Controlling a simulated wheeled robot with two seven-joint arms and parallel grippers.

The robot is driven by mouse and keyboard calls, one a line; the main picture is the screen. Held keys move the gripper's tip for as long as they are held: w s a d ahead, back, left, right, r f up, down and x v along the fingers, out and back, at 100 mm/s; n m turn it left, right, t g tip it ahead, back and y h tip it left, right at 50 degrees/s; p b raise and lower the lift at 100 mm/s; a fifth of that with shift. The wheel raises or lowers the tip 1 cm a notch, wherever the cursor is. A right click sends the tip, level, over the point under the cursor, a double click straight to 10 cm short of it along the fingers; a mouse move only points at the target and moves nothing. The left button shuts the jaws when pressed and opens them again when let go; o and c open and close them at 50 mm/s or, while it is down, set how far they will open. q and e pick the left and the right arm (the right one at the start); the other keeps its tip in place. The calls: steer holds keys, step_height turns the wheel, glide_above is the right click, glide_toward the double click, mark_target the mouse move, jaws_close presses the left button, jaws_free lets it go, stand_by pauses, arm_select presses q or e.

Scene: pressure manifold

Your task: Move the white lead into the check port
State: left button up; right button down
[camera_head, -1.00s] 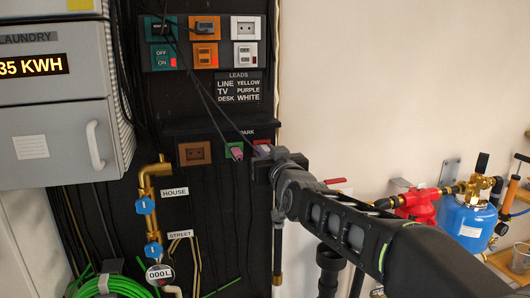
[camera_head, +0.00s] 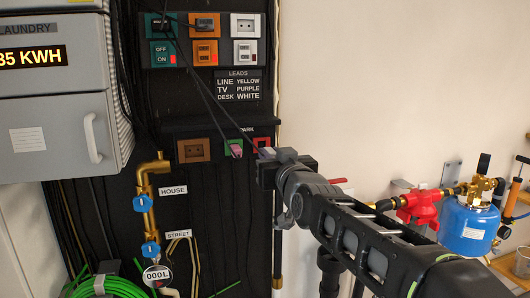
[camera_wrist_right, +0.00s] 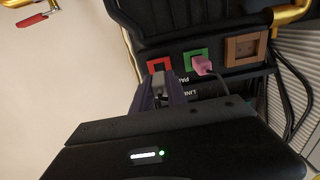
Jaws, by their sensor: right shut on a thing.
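My right gripper (camera_head: 272,158) is shut on a small grey plug (camera_wrist_right: 158,84), probably the white lead's, in front of the red park port (camera_head: 262,144). In the wrist view, the plug sits between the two dark fingers, just short of or at the red port (camera_wrist_right: 160,64); I cannot tell if they touch. A thin dark cable (camera_head: 222,112) runs from the upper sockets down towards the plug. No port marked check is readable; a brown socket (camera_head: 194,150) sits at the left of the park row. My left gripper is not in view.
A pink plug (camera_head: 236,151) sits in the green port beside the red one. Above are teal, orange and white sockets (camera_head: 244,26) with switches. A grey cabinet (camera_head: 60,130) stands left; brass piping (camera_head: 148,190) is below. A red valve and blue tank (camera_head: 468,226) are at right.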

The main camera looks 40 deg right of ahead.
steer(key=shift+b+v, duration=0.55)
steer(key=shift+v, duration=0.35)
steer(key=w+a+f+n+y, duration=0.1)
steer(key=w+a+f, duration=0.25)
steer(key=f, duration=0.45)
steer(key=w+a+f+y, duration=0.15)
steer(key=w+f, duration=0.25)
steer(key=f, duration=0.4)
steer(key=w+a+f+n+y, duration=0.1)
steer(key=w+a+f, duration=0.25)
steer(key=f, duration=0.45)
steer(key=s+a+f+n+t+y, duration=0.1)
steer(key=s+a+f+y, duration=0.1)
steer(key=a+f, duration=1.1)
step_height(320, 180, down, 3)
steer(key=shift+s+a+r+n, duration=0.25)
steer(key=shift+s+n, duration=0.15)
steer(key=shift+s, duration=0.15)
